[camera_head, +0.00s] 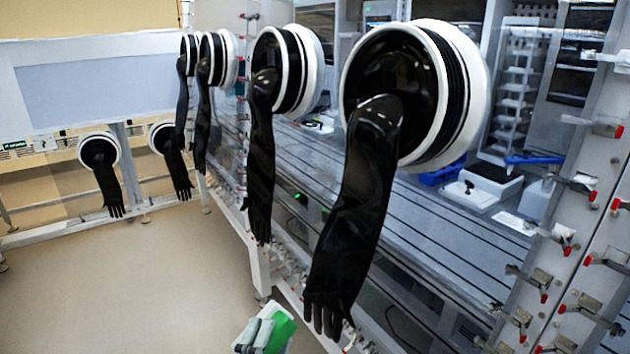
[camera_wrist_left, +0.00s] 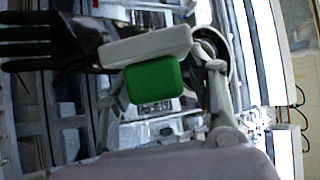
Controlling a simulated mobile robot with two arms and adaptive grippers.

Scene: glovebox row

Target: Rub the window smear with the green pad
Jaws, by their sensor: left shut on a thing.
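My left gripper (camera_head: 262,333) is at the bottom edge of the head view, in front of the glovebox row. It is shut on the green pad (camera_head: 284,329), whose green face shows beside the pale gripper parts. In the left wrist view the green pad (camera_wrist_left: 153,82) has a pale grey block (camera_wrist_left: 145,46) along one side and sits between the fingers of the gripper (camera_wrist_left: 160,68). The glovebox window (camera_head: 425,225) slopes behind the gloves. I cannot make out the smear on it. The pad appears apart from the glass. My right gripper is not in view.
Several black gloves hang from white-rimmed ports; the nearest glove (camera_head: 350,215) hangs just above my left gripper. Red-tipped clamps (camera_head: 565,238) line the frame at right. A blue tray (camera_head: 445,173) stands behind the glass. The beige floor (camera_head: 130,285) at left is clear.

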